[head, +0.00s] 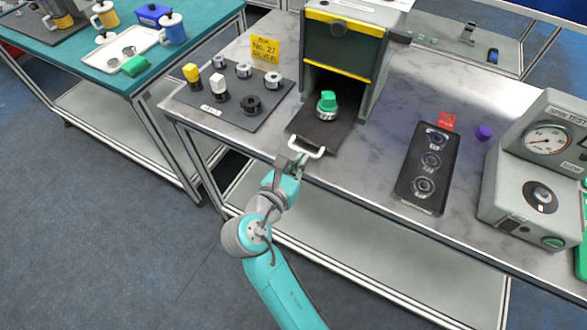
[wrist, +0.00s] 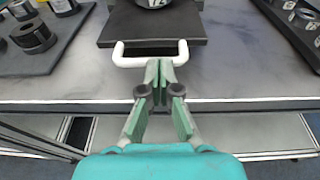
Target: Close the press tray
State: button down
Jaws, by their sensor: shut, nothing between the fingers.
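The press (head: 343,42) is a grey box with yellow-edged trim at the back of the marble-topped table. Its dark tray (head: 319,132) sticks out of the front toward me, with a white handle (head: 307,150) on its front edge. A metal part with a green top (head: 327,103) stands on the tray. My gripper (head: 299,160) is at the handle, over the table's front edge. In the wrist view, the shut fingertips (wrist: 159,70) are at the middle of the white handle (wrist: 150,60); I cannot tell whether they touch it.
A dark board with several knobs and rings (head: 235,90) lies left of the tray, near a yellow sign (head: 265,50). A black panel with round sockets (head: 428,165) lies to the right, before a spin tester (head: 540,165). Bare tabletop separates tray and panel.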

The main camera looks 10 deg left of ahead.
aim_at(328, 120)
jog(key=shift+w, duration=0.2)
jog(key=r+x, duration=0.1)
jog(key=x, duration=0.7)
jog(key=r+x, duration=0.1)
jog(key=x, duration=0.4)
jog(key=shift+w+d+r, duration=0.15)
jog(key=shift+d+r, duration=0.1)
jog(key=shift+r, duration=0.05)
jog(key=shift+w+d+r, duration=0.1)
jog(key=shift+w, duration=0.05)
